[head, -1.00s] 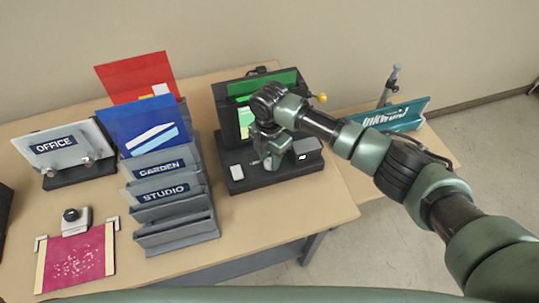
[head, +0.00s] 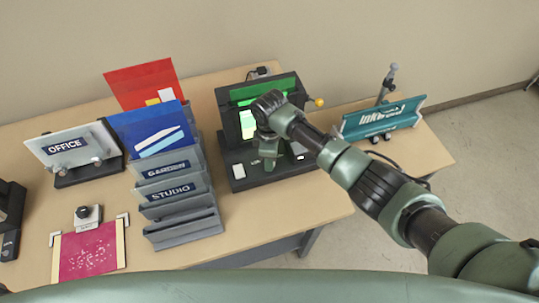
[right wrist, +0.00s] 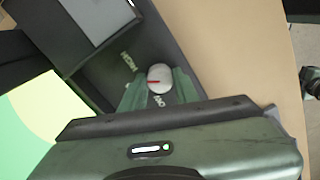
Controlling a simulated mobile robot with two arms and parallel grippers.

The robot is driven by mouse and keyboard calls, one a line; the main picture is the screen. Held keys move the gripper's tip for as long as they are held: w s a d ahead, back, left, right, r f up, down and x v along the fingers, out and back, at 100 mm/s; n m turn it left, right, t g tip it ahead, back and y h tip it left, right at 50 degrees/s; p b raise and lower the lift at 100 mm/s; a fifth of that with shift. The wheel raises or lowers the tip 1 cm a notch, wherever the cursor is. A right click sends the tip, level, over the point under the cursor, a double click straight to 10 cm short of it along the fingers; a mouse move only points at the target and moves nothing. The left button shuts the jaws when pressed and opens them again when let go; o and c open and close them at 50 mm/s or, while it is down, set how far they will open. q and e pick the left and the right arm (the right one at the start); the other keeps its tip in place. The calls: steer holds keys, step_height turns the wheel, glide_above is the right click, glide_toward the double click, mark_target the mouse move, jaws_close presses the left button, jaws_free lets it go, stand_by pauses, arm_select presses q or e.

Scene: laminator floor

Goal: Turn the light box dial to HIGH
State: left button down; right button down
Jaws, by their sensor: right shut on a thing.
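The black light box (head: 222,108) stands on the table with a lit green panel. Its pale round dial (right wrist: 160,72) shows in the right wrist view with a red mark across it. A HIGH label (right wrist: 129,60) is at the dial's upper left and another label, partly hidden, is below it. My right gripper (right wrist: 158,88) has a finger on either side of the dial and is shut on it. In the head view my right gripper (head: 268,162) reaches down over the light box base and hides the dial. My left gripper is not in view.
A grey sorter (head: 184,232) with folders stands left of the light box. A teal Inkwand stand (head: 358,126) is at the right. The OFFICE holder (head: 88,174) and a magenta sheet (head: 88,252) lie at the left. The table front below the light box is clear.

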steer(key=m, duration=0.2)
steer(key=shift+r+m+p, duration=0.1)
steer(key=shift+m+p, duration=0.25)
steer(key=shift+m, duration=0.05)
steer(key=shift+w+m, duration=0.1)
steer(key=shift+m, duration=1.4)
steer(key=c, duration=1.1)
jaws_free()
steer(key=shift+o, duration=0.2)
step_height(320, 180, up, 8)
steer(key=shift+f+b, duration=0.15)
steer(key=shift+b, duration=0.7)
